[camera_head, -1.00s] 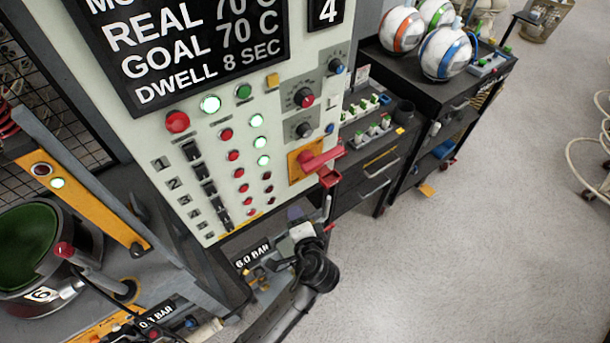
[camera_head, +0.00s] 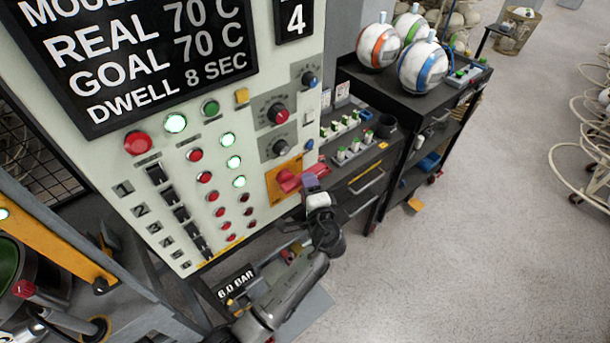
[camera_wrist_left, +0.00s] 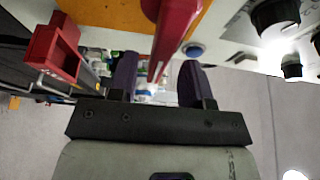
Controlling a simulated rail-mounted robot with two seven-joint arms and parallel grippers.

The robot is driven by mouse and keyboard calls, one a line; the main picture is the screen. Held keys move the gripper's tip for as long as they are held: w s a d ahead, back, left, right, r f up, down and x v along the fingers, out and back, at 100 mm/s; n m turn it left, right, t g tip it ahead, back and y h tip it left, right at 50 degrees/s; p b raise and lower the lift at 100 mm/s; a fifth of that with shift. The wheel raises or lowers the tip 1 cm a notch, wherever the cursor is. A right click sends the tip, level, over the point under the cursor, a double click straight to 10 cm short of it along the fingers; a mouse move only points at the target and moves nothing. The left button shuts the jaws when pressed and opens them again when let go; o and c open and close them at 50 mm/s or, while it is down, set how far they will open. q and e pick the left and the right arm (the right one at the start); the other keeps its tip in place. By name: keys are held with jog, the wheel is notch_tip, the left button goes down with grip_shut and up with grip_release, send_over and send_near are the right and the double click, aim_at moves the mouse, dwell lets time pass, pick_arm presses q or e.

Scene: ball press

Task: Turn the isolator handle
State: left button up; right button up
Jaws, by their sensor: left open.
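The red isolator handle (camera_head: 288,183) sits on an orange plate (camera_head: 275,172) at the lower right of the white control panel. My left gripper (camera_head: 311,181) is at the handle's outer end and hides part of it. In the left wrist view the red handle (camera_wrist_left: 176,38) reaches down between the two purple fingers of my open left gripper (camera_wrist_left: 158,78). Gaps show beside the handle, and I cannot tell whether a finger touches it. A red open block (camera_wrist_left: 54,48) stands to the left of the fingers there. My right gripper is not in view.
The control panel (camera_head: 140,205) carries lit buttons, switches and black knobs (camera_head: 279,148) close above the handle. A dark drawer cabinet (camera_head: 365,165) stands just right of the handle. Striped balls (camera_head: 423,66) rest on a cart behind.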

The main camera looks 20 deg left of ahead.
pick_arm(q)
jog(key=shift+x, duration=1.8)
jog(key=shift+c, duration=0.3)
grip_shut()
